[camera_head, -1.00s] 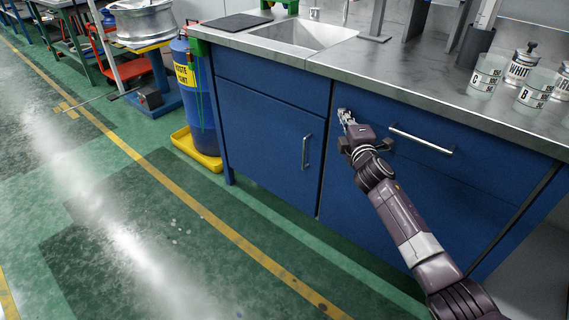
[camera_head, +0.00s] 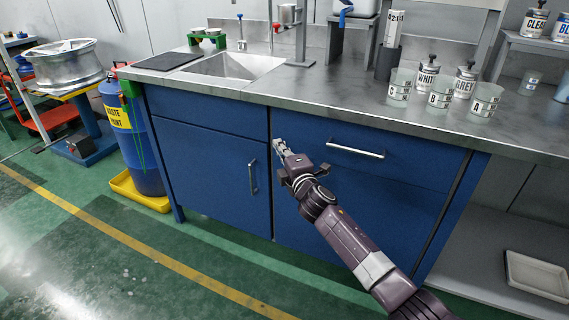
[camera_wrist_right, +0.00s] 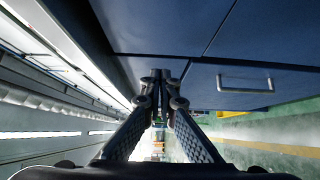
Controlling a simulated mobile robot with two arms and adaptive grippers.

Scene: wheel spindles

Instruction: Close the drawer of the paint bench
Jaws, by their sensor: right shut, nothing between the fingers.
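The paint bench (camera_head: 190,92) has blue fronts under a grey metal top. Its drawer (camera_head: 412,155), with a horizontal metal handle (camera_head: 355,147), is on the right side and looks flush or nearly flush; a small gap cannot be ruled out. My right gripper (camera_head: 279,146) is shut and empty in front of the drawer's left end, left of the handle. Contact cannot be made out. In the right wrist view its closed fingertips (camera_wrist_right: 161,75) lie close to the blue fronts, with the drawer front (camera_wrist_right: 155,25) above them. My left gripper is not in view.
A cupboard door (camera_head: 215,170) with an upright handle is left of the drawer. A blue waste paint drum (camera_head: 148,150) stands in a yellow tray (camera_head: 135,192). Cans and labelled cups (camera_head: 440,92) stand on the top. The green floor in front is clear.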

